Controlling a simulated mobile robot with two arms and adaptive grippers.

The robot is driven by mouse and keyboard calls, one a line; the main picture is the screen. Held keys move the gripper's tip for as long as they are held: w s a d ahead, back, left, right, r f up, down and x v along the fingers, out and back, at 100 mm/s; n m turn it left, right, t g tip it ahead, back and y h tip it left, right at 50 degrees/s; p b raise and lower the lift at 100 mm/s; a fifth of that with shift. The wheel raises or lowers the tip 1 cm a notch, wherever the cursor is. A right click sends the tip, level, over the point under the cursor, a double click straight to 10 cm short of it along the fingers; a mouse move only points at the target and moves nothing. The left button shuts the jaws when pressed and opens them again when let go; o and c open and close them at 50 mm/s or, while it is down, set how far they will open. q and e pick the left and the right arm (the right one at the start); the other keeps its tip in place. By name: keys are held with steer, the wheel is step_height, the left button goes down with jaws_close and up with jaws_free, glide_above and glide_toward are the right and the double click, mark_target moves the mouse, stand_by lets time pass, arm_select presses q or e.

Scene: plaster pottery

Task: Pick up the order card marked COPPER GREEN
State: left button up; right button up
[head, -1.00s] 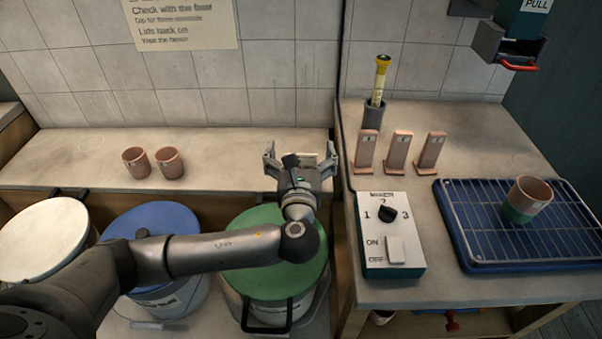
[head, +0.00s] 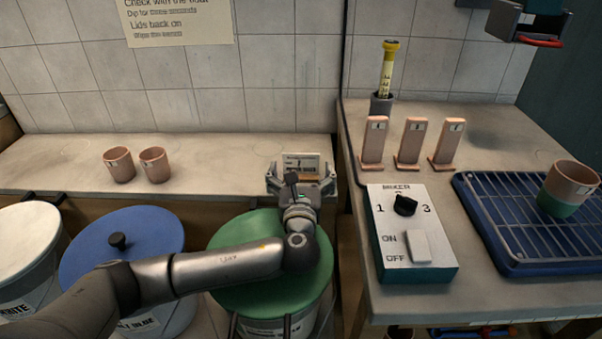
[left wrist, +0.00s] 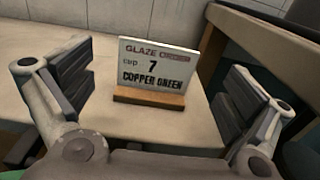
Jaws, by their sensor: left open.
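The order card (left wrist: 157,65) reads GLAZE, a 7 and COPPER GREEN in the left wrist view. It stands upright in a small wooden holder (left wrist: 150,98) on the back ledge. In the head view the card (head: 301,160) shows just behind my left gripper (head: 301,176). My left gripper is open, with one finger (left wrist: 70,80) to the left of the card and one (left wrist: 240,100) to its right. Both fingers are apart from the card. My right gripper is in neither view now.
Two clay cups (head: 137,164) stand on the ledge to the left. Below are lidded buckets with a green lid (head: 240,255) and a blue lid (head: 150,235). At right are a mixer switch box (head: 412,235), several clay test tiles (head: 412,142) and a blue rack (head: 520,230).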

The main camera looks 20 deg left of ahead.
mark_target(301, 157)
arm_select(q)
steer(key=x, duration=0.5)
steer(key=shift+w+a+r+b, duration=0.1)
steer(key=shift+w+a+b, duration=0.05)
steer(key=shift+w+b, duration=0.25)
steer(key=shift+s, duration=0.1)
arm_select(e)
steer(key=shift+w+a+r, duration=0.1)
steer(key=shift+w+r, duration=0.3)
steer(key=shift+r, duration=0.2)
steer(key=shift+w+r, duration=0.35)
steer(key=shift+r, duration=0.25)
arm_select(q)
steer(key=c, duration=1)
